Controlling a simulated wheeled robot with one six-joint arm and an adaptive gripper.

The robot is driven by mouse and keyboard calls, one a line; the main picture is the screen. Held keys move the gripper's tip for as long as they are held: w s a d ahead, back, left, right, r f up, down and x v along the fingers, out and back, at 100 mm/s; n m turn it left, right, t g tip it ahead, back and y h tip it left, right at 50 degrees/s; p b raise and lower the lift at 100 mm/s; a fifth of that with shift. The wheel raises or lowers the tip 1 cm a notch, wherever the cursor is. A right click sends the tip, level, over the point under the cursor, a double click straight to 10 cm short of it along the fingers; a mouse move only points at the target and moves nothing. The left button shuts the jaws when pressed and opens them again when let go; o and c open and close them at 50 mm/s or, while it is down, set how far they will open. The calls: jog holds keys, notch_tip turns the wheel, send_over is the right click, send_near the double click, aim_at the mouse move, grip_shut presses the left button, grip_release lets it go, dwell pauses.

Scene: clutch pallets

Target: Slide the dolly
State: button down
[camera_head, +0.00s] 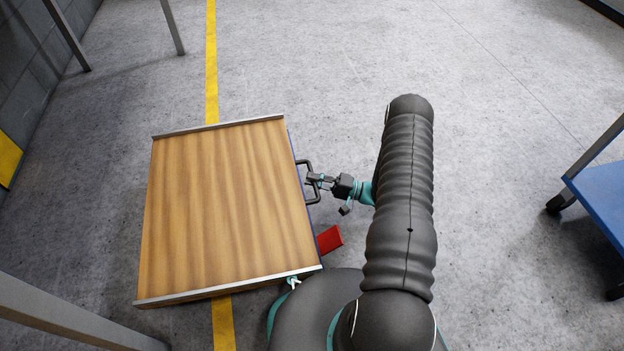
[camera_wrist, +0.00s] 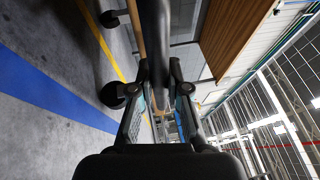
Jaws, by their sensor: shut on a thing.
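The dolly (camera_head: 215,205) is a low platform with a brown wooden top and grey metal strips along two opposite edges. It stands on the floor at the left of the head view. A black handle (camera_head: 303,165) sticks out from its right side. My gripper (camera_head: 316,181) is shut on this handle, and my arm hides nothing of the wooden top. In the wrist view the dark handle bar (camera_wrist: 155,40) runs between the fingers of my gripper (camera_wrist: 160,72). Black wheels (camera_wrist: 113,94) show at the left there.
A red piece (camera_head: 329,239) is by the dolly's near right corner. A yellow floor line (camera_head: 211,60) runs under the dolly. A blue cart (camera_head: 600,200) stands at the right edge. Grey posts (camera_head: 67,36) stand at the far left near a wall. Floor beyond the dolly is mostly clear.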

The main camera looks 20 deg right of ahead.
jog(key=shift+w+d, duration=0.1)
jog(key=shift+w, duration=0.05)
jog(key=c, duration=1.1)
grip_release()
jog(key=shift+c, duration=0.2)
jog(key=v, duration=1.2)
jog(key=shift+f, duration=0.1)
